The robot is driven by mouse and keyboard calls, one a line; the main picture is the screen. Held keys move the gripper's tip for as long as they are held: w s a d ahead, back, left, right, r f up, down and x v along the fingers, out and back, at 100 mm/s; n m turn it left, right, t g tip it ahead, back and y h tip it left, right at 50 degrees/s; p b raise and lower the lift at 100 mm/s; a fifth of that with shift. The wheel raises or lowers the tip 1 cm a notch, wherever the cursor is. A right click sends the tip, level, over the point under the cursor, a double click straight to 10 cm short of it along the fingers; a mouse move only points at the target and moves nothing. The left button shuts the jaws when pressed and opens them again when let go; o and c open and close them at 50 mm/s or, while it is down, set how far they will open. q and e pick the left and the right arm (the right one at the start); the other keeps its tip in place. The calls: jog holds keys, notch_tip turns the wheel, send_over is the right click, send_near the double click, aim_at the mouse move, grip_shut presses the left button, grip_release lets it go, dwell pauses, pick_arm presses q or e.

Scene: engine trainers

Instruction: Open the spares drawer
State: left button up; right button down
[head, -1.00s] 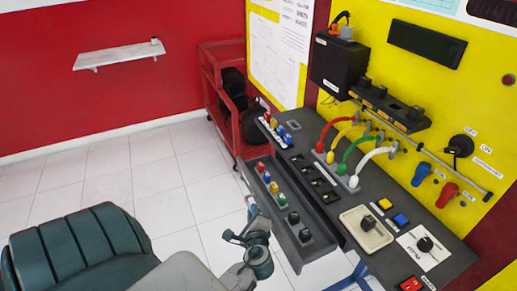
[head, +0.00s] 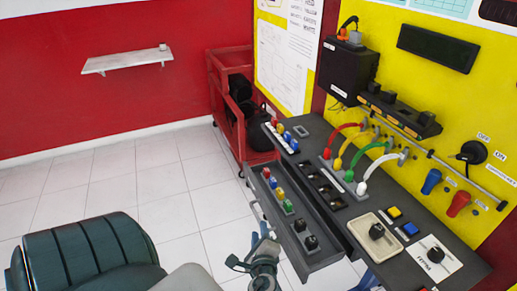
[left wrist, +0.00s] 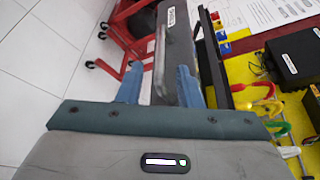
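The spares drawer (head: 325,256) is a dark grey tray sticking out from under the front of the dark bench (head: 330,130) in the head view. Coloured pieces and dark knobs sit in it. Its front, with a pale label and a bar handle (left wrist: 160,45), shows in the left wrist view. My left gripper (head: 264,238) is at the drawer's front side. In the left wrist view its two blue fingers (left wrist: 159,72) are apart, with the drawer front beyond and between them. The handle lies between the finger lines with gaps visible; contact is not clear.
The bench carries coloured cables (head: 345,145), switches and a beige plate (head: 375,234) against a yellow panel (head: 390,75). A red trolley (head: 228,75) stands behind. The tiled floor (head: 140,195) left of the drawer is clear.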

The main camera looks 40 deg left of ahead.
pick_arm(q)
jog(key=shift+b+v, duration=0.35)
jog(key=shift+v, duration=1.6)
